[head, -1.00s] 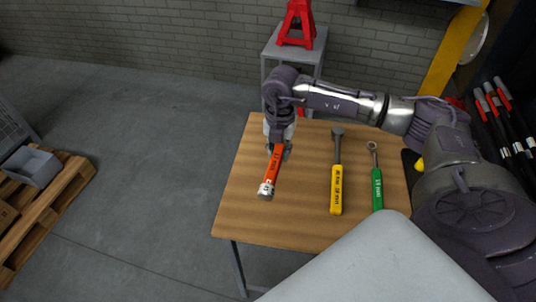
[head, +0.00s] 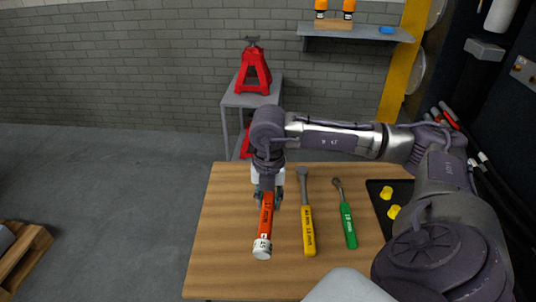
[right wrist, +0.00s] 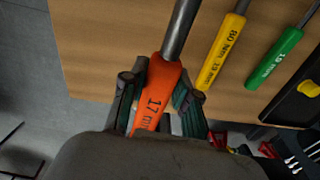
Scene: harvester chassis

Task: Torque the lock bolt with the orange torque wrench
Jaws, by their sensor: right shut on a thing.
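The orange torque wrench (head: 265,222) is in my right gripper (head: 267,194). The gripper is shut on its orange handle and holds it over the left part of the wooden table (head: 222,230); I cannot tell its exact height. In the right wrist view, the orange handle (right wrist: 158,90) lies between the two dark fingers, reads "17 m…", and its grey metal shaft runs up out of the picture. No lock bolt shows in these views. My left gripper is not in view.
A yellow wrench (head: 308,230) and a green wrench (head: 347,226) lie right of the held one. A black mat (head: 378,200) with yellow pieces (head: 393,211) is at the table's right. A red jack stand (head: 254,72) stands on a grey stand behind.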

